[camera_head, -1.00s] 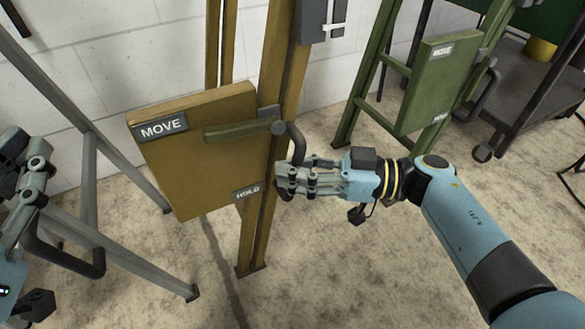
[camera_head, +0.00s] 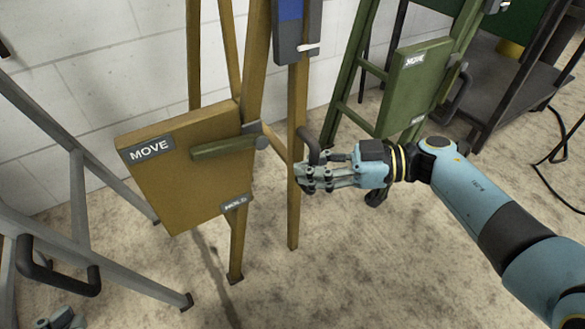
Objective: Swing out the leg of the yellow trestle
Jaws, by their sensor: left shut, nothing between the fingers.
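The yellow trestle (camera_head: 246,75) stands at centre with a tilted yellow panel (camera_head: 190,190) on it. The panel bears a MOVE label (camera_head: 149,150) at top left and a HOLD label (camera_head: 236,201) at lower right. A green lever (camera_head: 228,147) lies across the panel, its free end near MOVE. The leg (camera_head: 297,105) stands apart to the right of the main post, with a dark handle (camera_head: 314,148). My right gripper (camera_head: 305,178) is closed around the handle, whose lower part the fingers hide. My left gripper (camera_head: 62,318) is shut and empty, partly cut off at the bottom left.
A grey trestle (camera_head: 77,190) with a black handle (camera_head: 45,272) stands at the left. A green trestle (camera_head: 345,85) with a panel (camera_head: 408,88) is behind at the right, beside a dark cart (camera_head: 515,85). The floor in front is clear.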

